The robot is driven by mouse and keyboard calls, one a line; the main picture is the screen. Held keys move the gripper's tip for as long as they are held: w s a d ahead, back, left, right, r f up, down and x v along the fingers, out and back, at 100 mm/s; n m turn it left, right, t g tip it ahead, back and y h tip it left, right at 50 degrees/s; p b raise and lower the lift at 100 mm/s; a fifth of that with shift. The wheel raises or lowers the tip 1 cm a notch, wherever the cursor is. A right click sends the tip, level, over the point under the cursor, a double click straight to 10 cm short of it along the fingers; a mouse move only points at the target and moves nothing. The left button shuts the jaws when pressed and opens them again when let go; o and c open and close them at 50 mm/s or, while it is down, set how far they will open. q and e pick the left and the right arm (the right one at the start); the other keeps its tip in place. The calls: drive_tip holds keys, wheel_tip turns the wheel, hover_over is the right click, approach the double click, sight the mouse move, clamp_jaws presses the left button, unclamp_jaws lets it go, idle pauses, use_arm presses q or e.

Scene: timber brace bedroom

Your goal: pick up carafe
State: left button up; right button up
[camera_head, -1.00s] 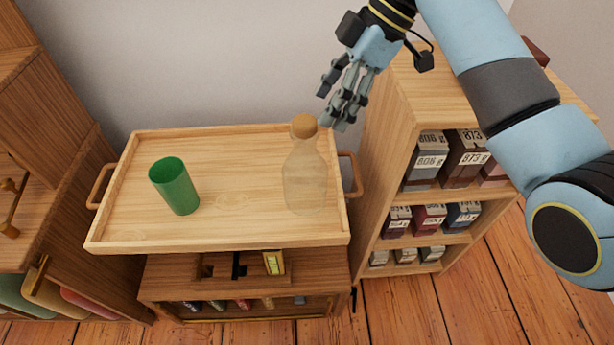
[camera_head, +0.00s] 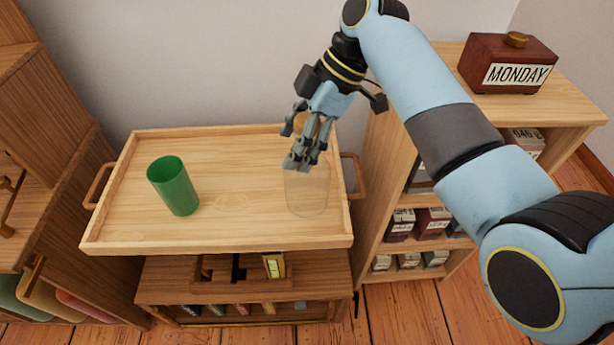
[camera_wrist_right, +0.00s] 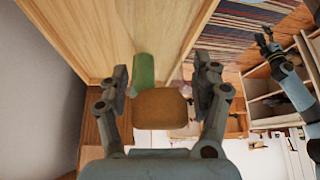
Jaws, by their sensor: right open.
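The clear carafe (camera_head: 307,192) stands on the right part of the wooden tray (camera_head: 215,246) in the head view. My right gripper (camera_head: 304,162) covers its neck and stopper there. In the right wrist view the carafe's cork-brown stopper (camera_wrist_right: 160,108) shows between the two fingers of my open right gripper (camera_wrist_right: 163,90), with a gap on each side. Most of the carafe's body is hidden in that view. My left gripper is not in the head view.
A green cup (camera_head: 174,186) stands on the tray's left part; it also shows beyond the stopper in the wrist view (camera_wrist_right: 143,72). A wooden shelf (camera_head: 385,150) with boxes stands right of the tray. A MONDAY block (camera_head: 508,64) sits on top.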

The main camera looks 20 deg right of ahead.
clamp_jaws()
idle(0.3)
drive_tip(key=shift+w+r, duration=0.1)
drive_tip(key=shift+r, duration=0.15)
